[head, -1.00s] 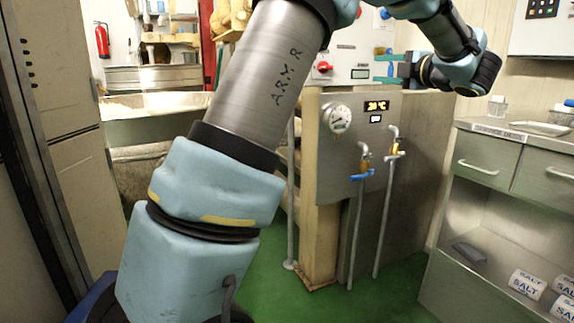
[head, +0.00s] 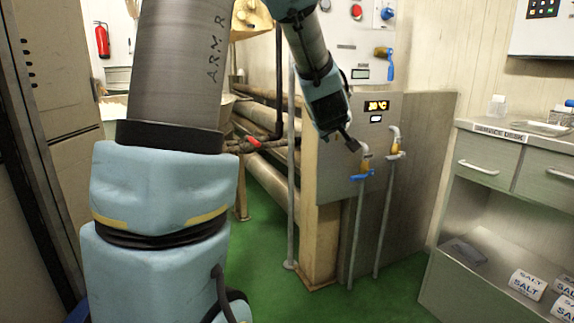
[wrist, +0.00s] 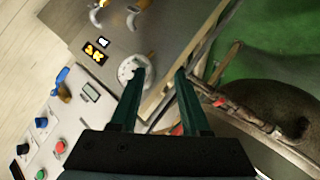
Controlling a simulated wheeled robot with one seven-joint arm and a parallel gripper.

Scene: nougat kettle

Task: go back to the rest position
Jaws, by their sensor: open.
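My gripper (wrist: 160,72) shows in the wrist view with its two dark green fingers apart and nothing between them. In that view the fingers reach over the round gauge and the edge of the metal panel; I cannot tell the distance. In the head view my arm rises at the left and its far part hangs down in front of the panel, near the taps.
The control panel (head: 345,50) has a valve with a blue handle (head: 390,66). Taps (head: 366,160) stand below the temperature display (head: 376,106). Pipes (head: 270,165) run behind my arm. A cabinet (head: 490,160) with salt packs stands right. Green floor (head: 390,290) is clear in front.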

